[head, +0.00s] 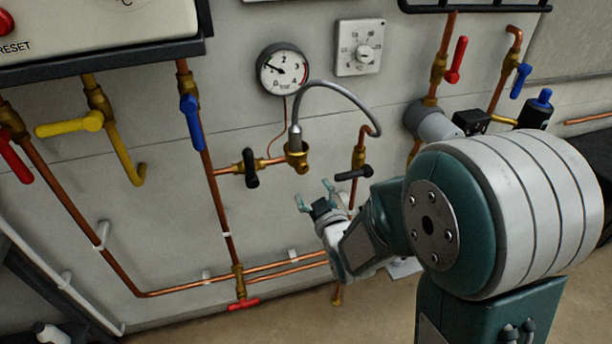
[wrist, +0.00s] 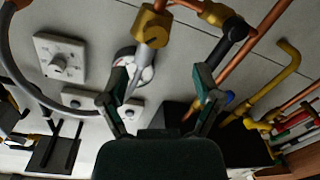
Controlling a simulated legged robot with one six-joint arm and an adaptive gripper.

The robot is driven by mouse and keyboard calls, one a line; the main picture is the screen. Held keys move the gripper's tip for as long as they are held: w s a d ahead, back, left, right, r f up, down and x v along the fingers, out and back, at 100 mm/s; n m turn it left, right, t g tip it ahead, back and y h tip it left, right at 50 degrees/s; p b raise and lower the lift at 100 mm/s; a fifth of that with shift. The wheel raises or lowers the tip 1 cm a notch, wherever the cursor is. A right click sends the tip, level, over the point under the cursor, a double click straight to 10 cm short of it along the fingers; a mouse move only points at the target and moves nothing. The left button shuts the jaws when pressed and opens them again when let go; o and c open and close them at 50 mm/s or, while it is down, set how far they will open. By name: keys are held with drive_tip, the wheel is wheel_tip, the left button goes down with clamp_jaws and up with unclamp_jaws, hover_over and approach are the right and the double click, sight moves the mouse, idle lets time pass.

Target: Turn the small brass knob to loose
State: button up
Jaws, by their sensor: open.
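A small round brass piece (head: 298,158) sits at the lower end of the grey flexible hose (head: 340,88), beside a black-handled valve. It seems to be the small brass knob, though I cannot be sure. Brass at the hose end also shows at the top of the wrist view (wrist: 152,27). My gripper (head: 316,194) is open and empty, below and a little right of this brass piece, apart from it. In the wrist view, the spread fingers (wrist: 158,80) have nothing between them; the brass is beyond their tips. Any loose marking is too small to tell.
A black lever (head: 251,168) is left of the brass piece and another (head: 353,173) is right of it, close to my gripper. A pressure gauge (head: 283,70) and dial plate (head: 359,46) are above. Copper pipes (head: 218,215) run left and below. The wall between is bare.

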sight(303, 171)
drive_tip(key=w+a+m, duration=0.1)
drive_tip(key=w, duration=0.1)
drive_tip(key=w+a+m, duration=0.1)
drive_tip(key=w+m, duration=0.1)
drive_tip(key=w, duration=0.1)
drive_tip(key=w+m+t, duration=0.1)
drive_tip(key=w+m, duration=0.1)
drive_tip(key=w, duration=0.1)
drive_tip(key=shift+w+a+f+h, duration=0.2)
drive_tip(key=shift+w+a+h, duration=0.1)
drive_tip(key=shift+a, duration=0.1)
clamp_jaws()
